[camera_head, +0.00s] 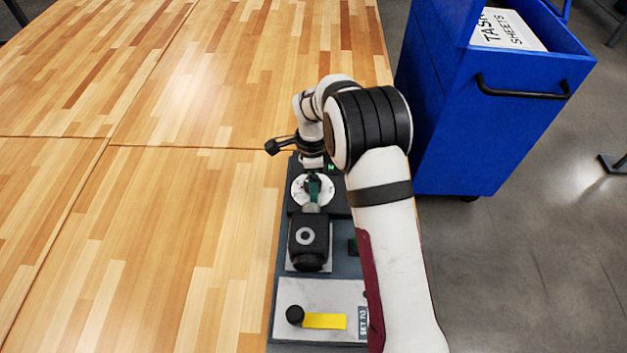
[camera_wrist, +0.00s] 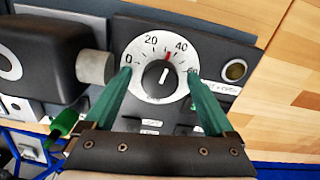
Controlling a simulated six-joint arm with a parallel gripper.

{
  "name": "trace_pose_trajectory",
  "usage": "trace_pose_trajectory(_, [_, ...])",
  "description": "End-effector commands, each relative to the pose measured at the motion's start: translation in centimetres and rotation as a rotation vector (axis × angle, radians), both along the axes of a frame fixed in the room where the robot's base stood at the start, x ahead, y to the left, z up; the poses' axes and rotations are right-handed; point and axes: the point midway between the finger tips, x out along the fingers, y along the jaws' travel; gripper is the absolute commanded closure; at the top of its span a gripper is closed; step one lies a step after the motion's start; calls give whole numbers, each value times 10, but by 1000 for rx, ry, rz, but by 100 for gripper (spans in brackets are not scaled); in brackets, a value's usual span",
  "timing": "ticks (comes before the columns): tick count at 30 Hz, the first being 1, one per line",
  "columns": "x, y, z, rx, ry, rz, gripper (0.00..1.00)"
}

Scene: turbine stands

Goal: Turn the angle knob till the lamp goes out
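The angle knob (camera_wrist: 158,78) is a black round knob with a white pointer line, in the middle of a white dial (camera_wrist: 138,50) numbered from 0 to 60. The dial has a red mark between 20 and 40; the pointer leans toward the upper right. My gripper (camera_wrist: 160,73) is open, with its green fingers on either side of the knob, apart from it. In the head view the dial (camera_head: 299,190) is partly covered by my gripper.
A black housing (camera_head: 308,238) stands beside the dial on the dark base. A plate with a yellow strip (camera_head: 324,321) and a small black knob (camera_head: 294,314) lies nearer. A blue cart (camera_head: 470,110) stands right; the wooden table (camera_head: 180,220) is clear at left.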

Motion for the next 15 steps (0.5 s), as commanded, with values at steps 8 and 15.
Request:
trace_pose_trajectory(8, [0,0,0,0,0,2,1])
trace_pose_trajectory(15, [0,0,3,0,-1,2,1])
